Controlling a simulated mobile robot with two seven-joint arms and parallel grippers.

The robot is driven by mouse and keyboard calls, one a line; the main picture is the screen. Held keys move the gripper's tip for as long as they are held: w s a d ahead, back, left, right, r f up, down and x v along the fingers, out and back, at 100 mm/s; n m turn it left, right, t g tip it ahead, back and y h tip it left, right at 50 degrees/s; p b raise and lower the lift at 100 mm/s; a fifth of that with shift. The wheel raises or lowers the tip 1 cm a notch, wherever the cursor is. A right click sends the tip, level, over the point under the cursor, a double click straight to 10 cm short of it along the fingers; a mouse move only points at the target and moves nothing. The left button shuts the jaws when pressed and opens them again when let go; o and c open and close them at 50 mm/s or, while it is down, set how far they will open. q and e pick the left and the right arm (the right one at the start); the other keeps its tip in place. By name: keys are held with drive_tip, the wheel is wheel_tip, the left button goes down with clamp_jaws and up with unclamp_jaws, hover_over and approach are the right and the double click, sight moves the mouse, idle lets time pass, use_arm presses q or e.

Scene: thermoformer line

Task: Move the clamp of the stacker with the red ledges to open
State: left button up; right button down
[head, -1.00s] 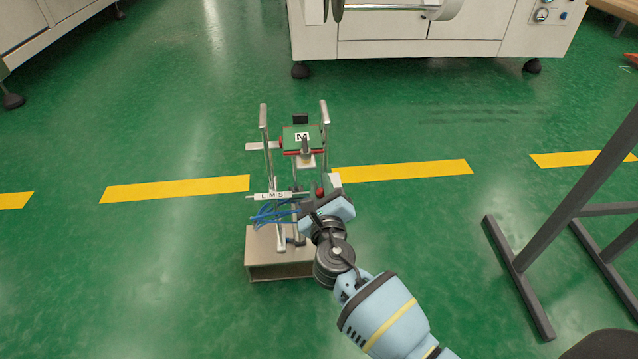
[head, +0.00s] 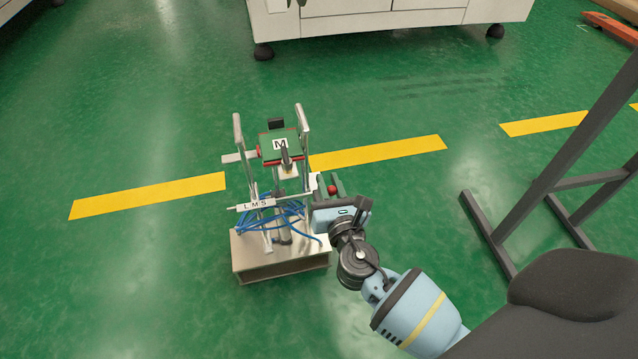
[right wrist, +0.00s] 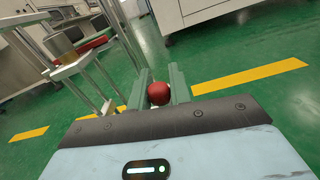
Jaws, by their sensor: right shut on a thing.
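The stacker (head: 270,257) stands on the floor, a beige box base with upright metal posts. Red ledges (head: 259,154) show beside a green block marked M at its top. An L M S plate (head: 256,204) crosses its front. A red ball knob (head: 332,190) is at the stacker's right side. My right gripper (head: 331,184) is shut on this knob; in the right wrist view the red knob (right wrist: 158,93) sits between its two green fingers. The link from knob to stacker is mostly hidden behind my gripper. My left gripper is out of view.
Blue hoses (head: 275,221) loop around the stacker's lower front. A dark metal frame (head: 500,240) stands to the right. A large white machine (head: 385,22) is at the back. Green floor with yellow stripes is clear to the left.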

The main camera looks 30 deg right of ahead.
drive_tip(key=shift+s+d+f+m+b, duration=0.25)
drive_tip(key=shift+d+m+b, duration=0.35)
drive_tip(key=shift+m, duration=0.5)
drive_tip(key=shift+s+d+f+m+b, duration=0.1)
drive_tip(key=shift+d+f+m+b, duration=0.35)
drive_tip(key=shift+m, duration=0.65)
drive_tip(key=shift+s+d+f+m+b, duration=0.1)
drive_tip(key=shift+s+d+m+b, duration=0.1)
drive_tip(key=shift+d+m+b, duration=0.7)
drive_tip(key=shift+a+m, duration=0.1)
drive_tip(key=shift+m, duration=0.2)
drive_tip(key=c, duration=1.3)
unclamp_jaws()
drive_tip(key=shift+p, duration=0.3)
drive_tip(key=shift+p+v, duration=0.55)
drive_tip(key=shift+v, duration=3.35)
